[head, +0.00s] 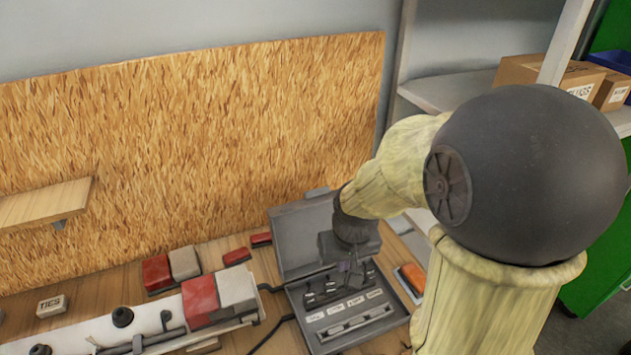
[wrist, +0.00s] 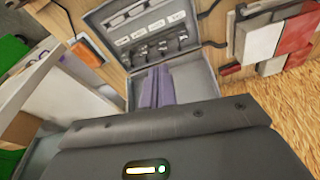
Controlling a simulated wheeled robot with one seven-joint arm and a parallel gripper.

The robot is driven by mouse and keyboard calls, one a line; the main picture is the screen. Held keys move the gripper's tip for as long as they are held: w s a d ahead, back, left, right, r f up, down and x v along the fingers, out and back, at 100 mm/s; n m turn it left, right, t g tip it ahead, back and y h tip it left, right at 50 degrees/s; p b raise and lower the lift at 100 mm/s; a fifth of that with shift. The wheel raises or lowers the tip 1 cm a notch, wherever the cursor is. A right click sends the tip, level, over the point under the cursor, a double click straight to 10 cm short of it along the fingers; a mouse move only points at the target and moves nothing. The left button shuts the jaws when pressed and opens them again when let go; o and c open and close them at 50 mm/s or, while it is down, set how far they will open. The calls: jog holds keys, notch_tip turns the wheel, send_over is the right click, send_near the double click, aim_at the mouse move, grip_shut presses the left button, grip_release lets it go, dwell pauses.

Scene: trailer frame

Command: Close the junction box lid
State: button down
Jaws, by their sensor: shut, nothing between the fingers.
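The grey junction box (head: 318,341) sits on the wooden bench with its lid (head: 294,236) standing open at the back. Inside the box are a row of dark clips and several white labels. In the wrist view the box (wrist: 208,22) appears upside down, with part of the lid (wrist: 196,76) nearer to me. My gripper (head: 350,279) is shut and empty, over the back part of the box in front of the lid. Its purple fingers (wrist: 157,90) point toward the box in the wrist view. I cannot tell whether they touch anything. My arm hides the lid's right part.
Red and grey blocks (head: 172,268) lie left of the box, beside a white rail (head: 150,325) with connectors. Dark cables run to the box's left side. An orange item (head: 412,277) lies close on its right. A chipboard panel (head: 200,150) stands behind; a shelf with cartons (head: 520,72) is at right.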

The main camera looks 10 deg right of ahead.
jog(key=w+r+n+g+p, duration=0.1)
jog(key=w+r, duration=0.3)
jog(key=w, duration=1.1)
jog(key=w+r+p, duration=0.1)
jog(key=w+r, duration=0.3)
jog(key=w, duration=1.2)
jog(key=shift+a+n+g, duration=0.35)
jog(key=shift+n+g, duration=0.05)
jog(key=shift+w, duration=0.1)
jog(key=s+f+p, duration=0.3)
jog(key=f+p, duration=0.2)
jog(key=f, duration=0.4)
jog(key=shift+s+d+p, duration=0.15)
jog(key=shift+d+p, duration=0.15)
